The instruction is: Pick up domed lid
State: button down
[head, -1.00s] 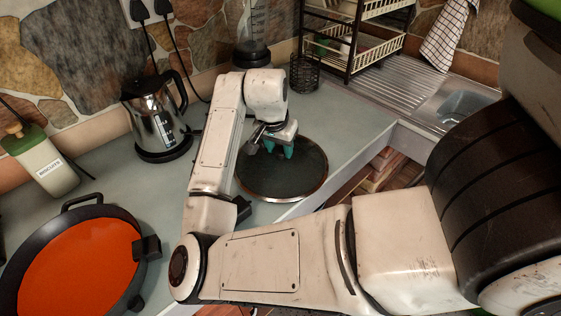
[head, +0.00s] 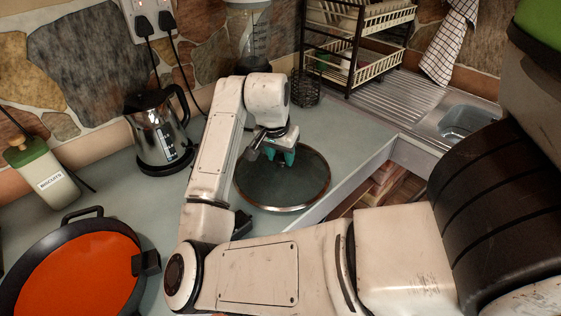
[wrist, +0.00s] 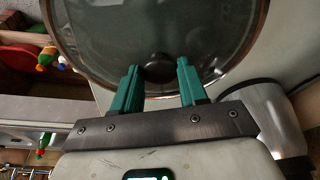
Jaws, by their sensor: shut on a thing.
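The domed lid (head: 283,185) is a dark glass disc with a metal rim, over the grey worktop near its front edge. In the wrist view the lid (wrist: 110,35) fills the upper middle, with a round dark knob (wrist: 159,67) near its centre. My gripper (head: 282,157) is above the lid, its green fingers at the knob. In the wrist view the green fingertips (wrist: 158,72) stand on either side of the knob and are shut on it. Whether the lid touches the worktop cannot be told.
A large orange pan (head: 80,270) is at the front left. A black mesh holder (head: 306,86), dish rack (head: 372,60) and sink (head: 465,120) lie behind and right. An open drawer (head: 385,185) is below the worktop's edge.

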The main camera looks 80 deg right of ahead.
jog(key=s+a+r, duration=0.9)
jog(key=s+r, duration=0.1)
jog(key=shift+s+a+r, duration=0.2)
jog(key=shift+a+r, duration=0.05)
jog(key=shift+r, duration=0.1)
dwell(1.1)
